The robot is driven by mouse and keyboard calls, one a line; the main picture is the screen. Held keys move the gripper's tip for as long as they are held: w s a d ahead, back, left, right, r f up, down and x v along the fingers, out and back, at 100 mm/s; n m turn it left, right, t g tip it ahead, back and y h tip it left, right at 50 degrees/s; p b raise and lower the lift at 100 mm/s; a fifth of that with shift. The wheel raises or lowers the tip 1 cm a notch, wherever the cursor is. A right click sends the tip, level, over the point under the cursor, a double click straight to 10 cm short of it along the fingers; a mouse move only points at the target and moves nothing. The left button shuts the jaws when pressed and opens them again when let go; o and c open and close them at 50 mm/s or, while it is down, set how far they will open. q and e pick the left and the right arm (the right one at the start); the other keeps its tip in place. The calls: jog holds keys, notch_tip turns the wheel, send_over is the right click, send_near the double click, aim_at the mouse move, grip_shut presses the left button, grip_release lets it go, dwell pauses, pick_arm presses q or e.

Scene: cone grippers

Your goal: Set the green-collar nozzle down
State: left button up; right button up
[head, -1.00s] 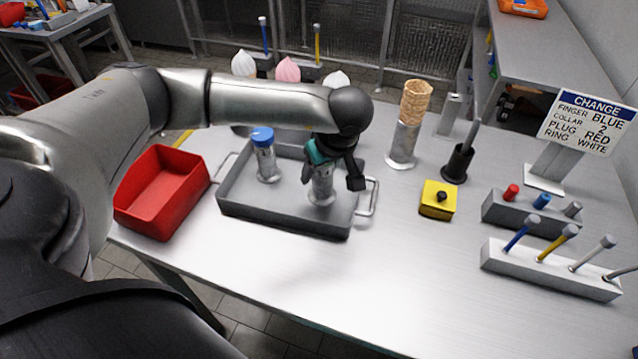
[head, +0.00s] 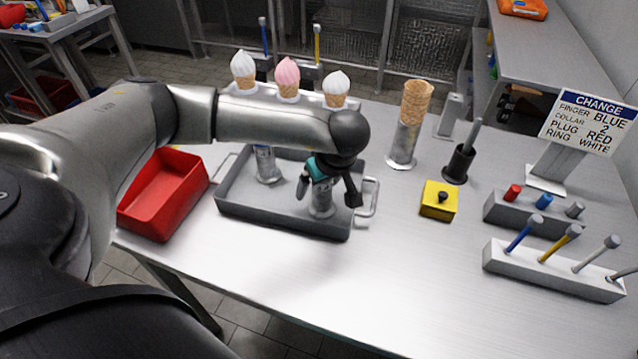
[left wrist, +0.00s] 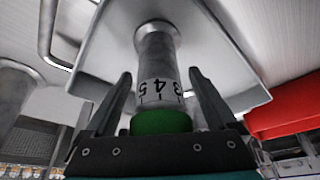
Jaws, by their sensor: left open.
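The green-collar nozzle (head: 321,202) stands upright on the floor of the grey tray (head: 284,222). In the left wrist view the nozzle (left wrist: 158,70) shows its grey body, number marks and green collar, with its flared base against the tray (left wrist: 215,60). My left gripper (head: 328,190) is open around it from above. In the left wrist view the gripper's fingers (left wrist: 162,98) stand on either side with gaps between them and the nozzle. In the head view the gripper hides the collar. My right gripper is not in view.
A second nozzle (head: 266,165) stands in the tray, its top hidden by my arm. A red bin (head: 163,195) is left of the tray. A cone holder (head: 403,145), yellow block (head: 438,200) and peg racks (head: 550,270) are to the right. The table's front middle is clear.

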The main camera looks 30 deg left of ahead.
pick_arm(q)
jog(key=shift+r, duration=0.2)
jog(key=p+v, duration=0.2)
jog(key=v, duration=1)
